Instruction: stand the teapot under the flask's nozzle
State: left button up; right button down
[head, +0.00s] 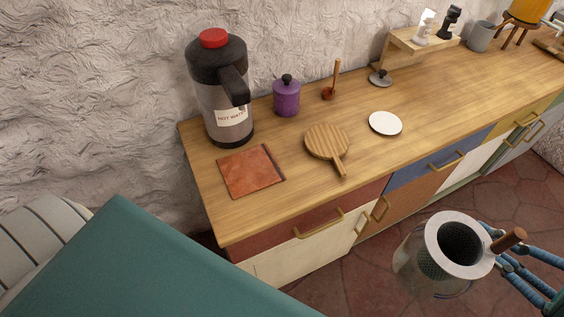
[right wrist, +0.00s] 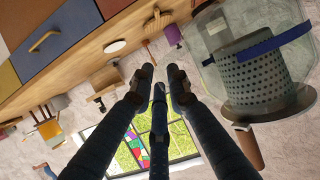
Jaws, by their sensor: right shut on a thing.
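The flask (head: 221,105) stands upright at the counter's left end, with a red cap, dark top and "HOT WATER" label. A dark part (head: 234,86) juts from its top towards the front; I cannot make out the nozzle opening. The glass teapot (head: 408,262) has a pale rim, a dark perforated infuser and a brown handle (head: 508,240). It is off the counter, in front of the drawers, and also shows in the right wrist view (right wrist: 210,45). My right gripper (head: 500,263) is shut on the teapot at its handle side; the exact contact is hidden. My left gripper is not in view.
A reddish-brown square mat (head: 250,172) lies before the flask. A purple jar (head: 286,97), a round wooden board (head: 327,142) and a white disc (head: 385,123) are to the right. Brass drawer handles (head: 318,224) stick out from the counter front.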

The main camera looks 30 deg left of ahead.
aim_at(249, 168)
jog(key=i+l+u, duration=0.2)
jog(key=l, duration=0.7)
jog(key=l+u, duration=0.2)
jog(key=l, duration=0.65)
jog(key=j+u, duration=0.15)
jog(key=u, duration=1.25)
jog(key=i, duration=0.4)
